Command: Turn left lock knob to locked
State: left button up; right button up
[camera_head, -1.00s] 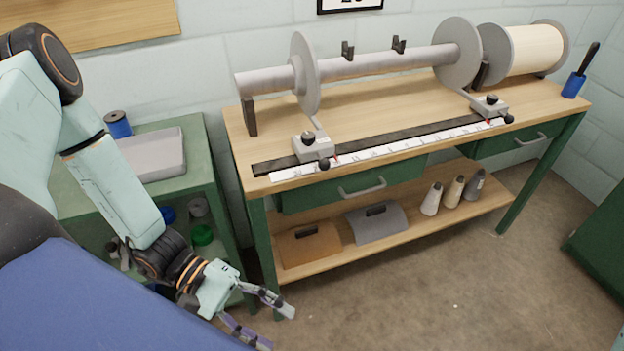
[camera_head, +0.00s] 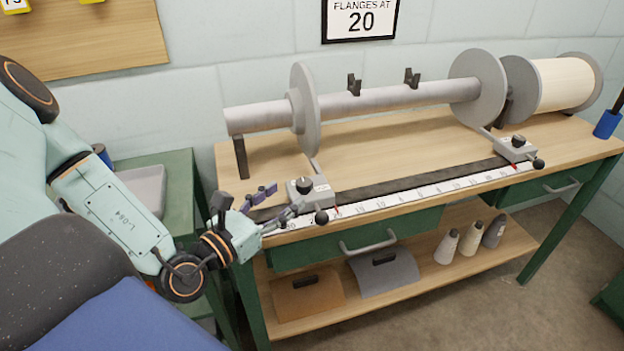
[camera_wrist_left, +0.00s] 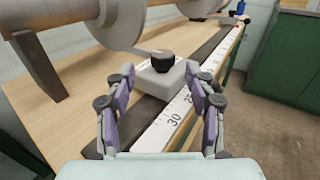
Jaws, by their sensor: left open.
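The left lock knob (camera_head: 304,185) is a dark round knob on top of the grey left slider block (camera_head: 312,197). The block sits on the dark rail at the left end of the white scale, and a rod joins it to the left flange (camera_head: 306,110). My left gripper (camera_head: 286,199) is open just left of the block, not touching the knob. In the left wrist view the knob (camera_wrist_left: 163,61) stands ahead, between and beyond the two open fingers (camera_wrist_left: 166,82). My right gripper is not in view.
The white scale (camera_head: 410,196) runs along the bench's front edge. A second block (camera_head: 515,150) with a knob sits at the right end. The beam tube (camera_head: 390,97) lies behind. A wall sign (camera_head: 360,18) reads "FLANGES AT 20". A green cabinet (camera_head: 180,190) stands left.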

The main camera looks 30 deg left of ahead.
aim_at(303, 183)
pick_arm(q)
jog(key=shift+w+d+r+b, duration=0.15)
jog(key=shift+w+b, duration=0.25)
jog(key=shift+b, duration=0.15)
jog(key=w, duration=0.1)
jog(key=w+b, duration=0.1)
jog(key=w, duration=0.1)
jog(key=w+b, duration=0.1)
jog(key=shift+w+d+f, duration=0.2)
jog(key=shift+d, duration=0.1)
jog(key=shift+w+d+r, duration=0.1)
jog(key=shift+w+r, duration=0.15)
jog(key=shift+w, duration=0.2)
jog(key=shift+w+f, duration=0.1)
jog(key=shift+w, duration=0.25)
jog(key=shift+s, duration=0.2)
jog(key=c, duration=0.3)
jog(key=shift+w, duration=0.15)
jog(key=c, duration=0.5)
grip_shut()
